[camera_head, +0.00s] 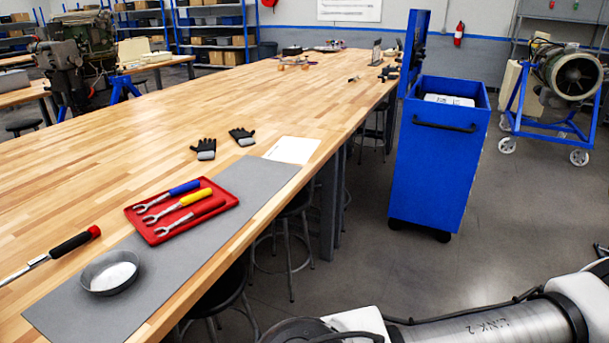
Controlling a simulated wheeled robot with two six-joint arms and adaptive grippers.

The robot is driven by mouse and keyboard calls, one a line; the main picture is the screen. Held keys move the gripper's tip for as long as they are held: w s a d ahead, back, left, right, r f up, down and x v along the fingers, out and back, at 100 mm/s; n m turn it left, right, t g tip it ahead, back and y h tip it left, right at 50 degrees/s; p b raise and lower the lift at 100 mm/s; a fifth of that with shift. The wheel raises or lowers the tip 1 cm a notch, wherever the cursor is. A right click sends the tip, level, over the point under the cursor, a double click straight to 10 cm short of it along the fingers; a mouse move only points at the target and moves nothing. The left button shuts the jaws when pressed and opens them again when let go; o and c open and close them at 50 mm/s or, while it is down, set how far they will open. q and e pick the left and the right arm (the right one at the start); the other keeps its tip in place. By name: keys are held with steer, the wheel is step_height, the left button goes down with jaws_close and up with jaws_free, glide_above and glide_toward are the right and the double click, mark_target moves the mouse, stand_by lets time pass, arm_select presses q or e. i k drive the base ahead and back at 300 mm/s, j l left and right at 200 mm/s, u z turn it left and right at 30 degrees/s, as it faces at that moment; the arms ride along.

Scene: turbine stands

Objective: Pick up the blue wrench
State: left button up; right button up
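The blue wrench (184,188) has a blue handle and a metallic open-ended head. It lies in a red tray (187,225), along the tray's far side. A yellow-handled wrench (195,197) lies beside it in the middle, and a red-handled wrench (205,207) lies nearest the front. All three point roughly the same way, heads to the left. The tray rests on a grey mat on the wooden table. Neither of my grippers is in view. Part of my arm shows at the bottom right, away from the table.
A round metal dish (110,273) stands on the grey mat (185,258) left of the tray. A red-and-black-handled tool (70,245) lies further left. Gloves (204,149) and a white sheet (292,149) lie behind. Stools stand under the table; a blue cart (436,175) stands to the right.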

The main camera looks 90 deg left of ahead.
mark_target(181, 188)
steer(key=u, duration=3.6)
steer(key=z, duration=4.25)
steer(key=u, duration=5)
